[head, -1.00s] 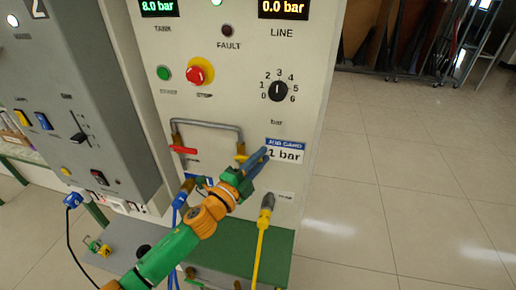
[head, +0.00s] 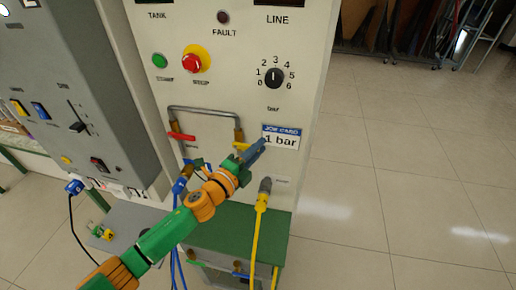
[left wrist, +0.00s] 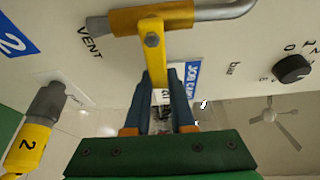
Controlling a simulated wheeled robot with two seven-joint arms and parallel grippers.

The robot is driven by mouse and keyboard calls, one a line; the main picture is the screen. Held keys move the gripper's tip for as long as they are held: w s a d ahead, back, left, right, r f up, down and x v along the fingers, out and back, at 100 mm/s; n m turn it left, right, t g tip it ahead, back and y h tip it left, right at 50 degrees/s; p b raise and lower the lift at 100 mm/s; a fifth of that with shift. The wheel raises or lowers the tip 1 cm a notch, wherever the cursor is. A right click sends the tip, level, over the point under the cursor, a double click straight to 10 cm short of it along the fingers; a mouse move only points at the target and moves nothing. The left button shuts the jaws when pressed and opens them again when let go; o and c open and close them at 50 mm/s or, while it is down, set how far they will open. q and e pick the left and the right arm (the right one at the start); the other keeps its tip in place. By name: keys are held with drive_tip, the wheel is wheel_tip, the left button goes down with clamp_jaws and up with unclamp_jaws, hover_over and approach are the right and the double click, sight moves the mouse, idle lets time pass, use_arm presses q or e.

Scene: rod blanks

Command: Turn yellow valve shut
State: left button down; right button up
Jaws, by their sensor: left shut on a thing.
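The yellow valve (head: 239,144) sits at the lower right end of the grey pipe loop on the panel. In the left wrist view its yellow lever (left wrist: 154,68) points away from the pipe, roughly across it, and runs between my fingers. My left gripper (head: 259,146) is shut on this lever in front of the panel. In the left wrist view its blue fingers (left wrist: 160,112) stand on either side of the lever's end. In the head view the fingers hide most of the lever. My right gripper is not in view.
A red-handled valve (head: 181,137) is at the pipe's left end. The job card (head: 284,137) reads 1 bar, right beside my fingers. A yellow hose plug (head: 263,194) hangs below. A pressure knob (head: 274,77) and a red stop button (head: 194,63) are above. Open floor lies right.

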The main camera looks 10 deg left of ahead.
use_arm(q)
drive_tip(key=c, duration=0.8)
unclamp_jaws()
drive_tip(key=shift+w, duration=0.1)
drive_tip(key=shift+o, duration=0.2)
drive_tip(key=b+v, duration=0.1)
drive_tip(key=v, duration=0.6)
drive_tip(key=shift+a, duration=0.1)
